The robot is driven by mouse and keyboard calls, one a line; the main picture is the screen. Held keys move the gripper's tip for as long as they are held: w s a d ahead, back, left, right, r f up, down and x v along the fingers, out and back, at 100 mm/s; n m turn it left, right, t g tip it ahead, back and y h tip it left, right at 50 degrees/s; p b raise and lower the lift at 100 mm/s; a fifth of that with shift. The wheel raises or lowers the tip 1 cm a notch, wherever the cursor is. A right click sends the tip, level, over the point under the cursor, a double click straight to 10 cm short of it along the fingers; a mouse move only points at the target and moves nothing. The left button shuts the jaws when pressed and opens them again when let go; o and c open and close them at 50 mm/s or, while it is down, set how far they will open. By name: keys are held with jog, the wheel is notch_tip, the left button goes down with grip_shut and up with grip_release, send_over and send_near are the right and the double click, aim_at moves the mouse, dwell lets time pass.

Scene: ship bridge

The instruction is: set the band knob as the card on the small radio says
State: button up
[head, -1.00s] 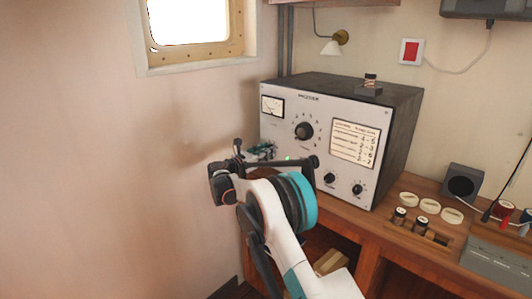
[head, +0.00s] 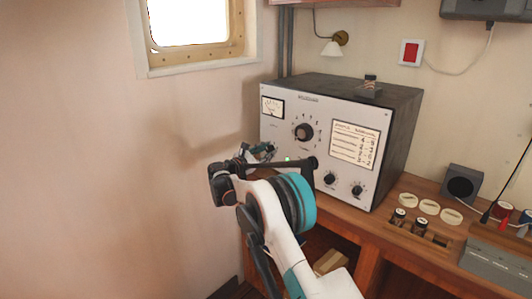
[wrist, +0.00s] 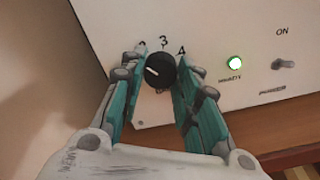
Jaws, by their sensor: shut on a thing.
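The radio (head: 290,122) is a box with a pale front, standing on the wooden desk by the wall. A framed card (head: 355,145) with rows of print is on its front, too small to read surely. My gripper (head: 262,151) is at the lower left of that front. In the wrist view my gripper (wrist: 160,60) is shut on a small black knob (wrist: 161,72), with a teal finger on each side. The knob's white line points left and slightly up. A 3 stands above it and a 4 to its upper right; another mark at upper left is partly hidden by a finger.
A green light (wrist: 235,63) and a power switch (wrist: 284,65) lie right of the held knob. A large dial (head: 303,132) and two small knobs (head: 330,179) (head: 357,191) are also on the front. The wall is close on the left.

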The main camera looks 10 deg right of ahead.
jog(key=shift+m, duration=1.5)
jog(key=o, duration=1.1)
jog(key=shift+c, duration=0.2)
jog(key=shift+a, duration=0.1)
jog(key=v, duration=1.2)
